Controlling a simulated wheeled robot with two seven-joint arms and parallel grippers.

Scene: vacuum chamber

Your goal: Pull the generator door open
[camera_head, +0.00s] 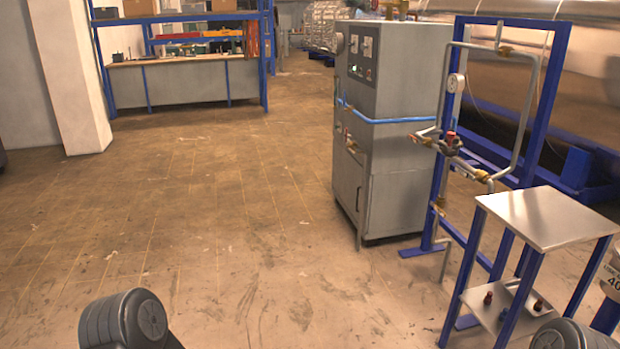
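The generator (400,75) is a tall grey cabinet right of centre, with switches and a green-lit panel on its upper front. Its door (347,185) is on the lower front, which faces left and shows at a steep slant. A small dark handle sits near the door's right edge. I cannot tell for certain whether the door is fully closed or slightly ajar. Only dark rounded parts of my arms show at the bottom left and bottom right corners. Neither gripper is in view, and nothing of mine touches the generator.
A blue pipe frame (548,95) with a gauge and valves stands right of the generator. A small metal-topped table (545,215) with blue legs is at the near right. A workbench with shelves (185,80) stands at the back left. The floor (200,230) before the generator is clear.

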